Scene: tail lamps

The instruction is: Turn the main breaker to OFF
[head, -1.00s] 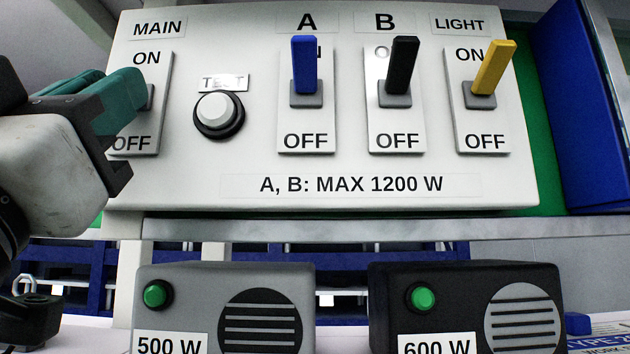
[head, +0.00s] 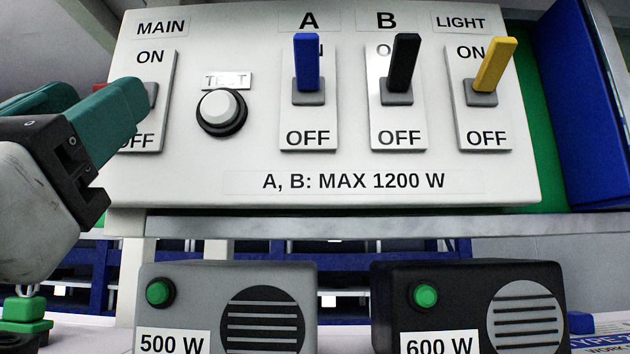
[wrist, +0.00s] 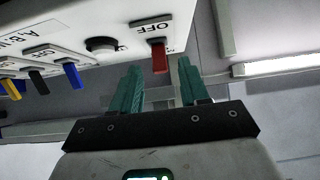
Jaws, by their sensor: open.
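The main breaker (head: 154,125) is at the left of the white panel, with ON at its top and OFF at its bottom. Its red lever (wrist: 160,57) shows in the wrist view, where the panel appears upside down. In the head view my fingers hide most of the lever; a sliver of red shows between them. My gripper (head: 107,96) is open in front of the breaker, its teal fingers apart. In the wrist view, the lever appears beyond the gap between the fingertips (wrist: 160,68). I cannot tell whether either finger touches it.
Right of the breaker are a test button (head: 221,111) and the blue (head: 307,62), black (head: 404,62) and yellow (head: 494,64) levers, all pointing up. Below stand a grey 500 W box (head: 200,285) and a black 600 W box (head: 465,270).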

